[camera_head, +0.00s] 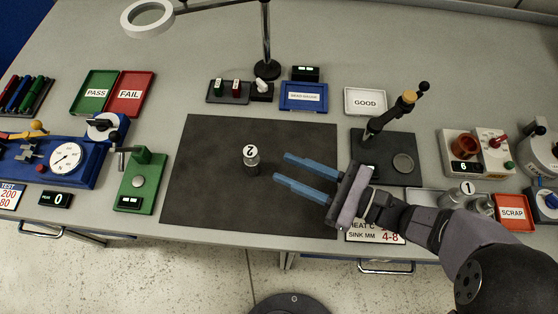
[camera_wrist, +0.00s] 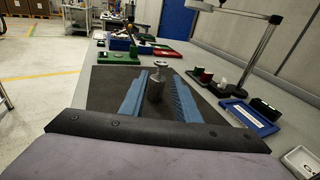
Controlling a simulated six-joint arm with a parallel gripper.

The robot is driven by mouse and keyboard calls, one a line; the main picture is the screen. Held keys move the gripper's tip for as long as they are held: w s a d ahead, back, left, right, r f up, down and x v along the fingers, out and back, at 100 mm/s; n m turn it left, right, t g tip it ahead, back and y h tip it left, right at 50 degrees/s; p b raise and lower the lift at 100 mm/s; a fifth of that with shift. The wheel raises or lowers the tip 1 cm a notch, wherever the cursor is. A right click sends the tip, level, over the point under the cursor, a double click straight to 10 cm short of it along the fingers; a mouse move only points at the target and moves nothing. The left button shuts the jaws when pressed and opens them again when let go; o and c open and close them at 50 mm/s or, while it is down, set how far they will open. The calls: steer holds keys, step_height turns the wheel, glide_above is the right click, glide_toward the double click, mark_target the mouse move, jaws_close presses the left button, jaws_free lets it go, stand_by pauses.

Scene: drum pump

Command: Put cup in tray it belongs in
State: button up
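A small metal cup marked 2 (camera_head: 251,162) stands upright on the dark mat (camera_head: 210,200). My gripper (camera_head: 281,167) is open, its two blue fingers pointing left at the cup from the right, with a gap between fingertips and cup in the head view. In the wrist view the cup (camera_wrist: 156,88) appears between the open fingers (camera_wrist: 157,76). Labelled trays are a green PASS tray (camera_head: 95,106), a red FAIL tray (camera_head: 130,108), a white GOOD tray (camera_head: 365,112) and a red SCRAP tray (camera_head: 512,226). A blue tray (camera_head: 303,107) has a label too small to read.
Another cup marked 1 (camera_head: 463,192) is at the right, near the SCRAP tray. A black stand with a lever (camera_head: 385,150) is behind my arm. A magnifier lamp (camera_head: 266,68) stands at the back. A green fixture (camera_head: 141,183) is left of the mat.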

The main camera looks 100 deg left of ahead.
mark_target(250, 151)
steer(key=s, duration=0.1)
steer(key=s+a, duration=0.1)
steer(key=s, duration=0.1)
steer(key=shift+a+r+m+g, duration=0.1)
steer(key=shift+a+m+g, duration=0.05)
steer(key=shift+m+g, duration=0.15)
steer(key=shift+p+x, duration=1)
steer(key=shift+x, duration=2.55)
steer(key=shift+a, duration=0.1)
steer(key=shift+w, duration=0.1)
steer(key=shift+c, duration=0.6)
jaws_close()
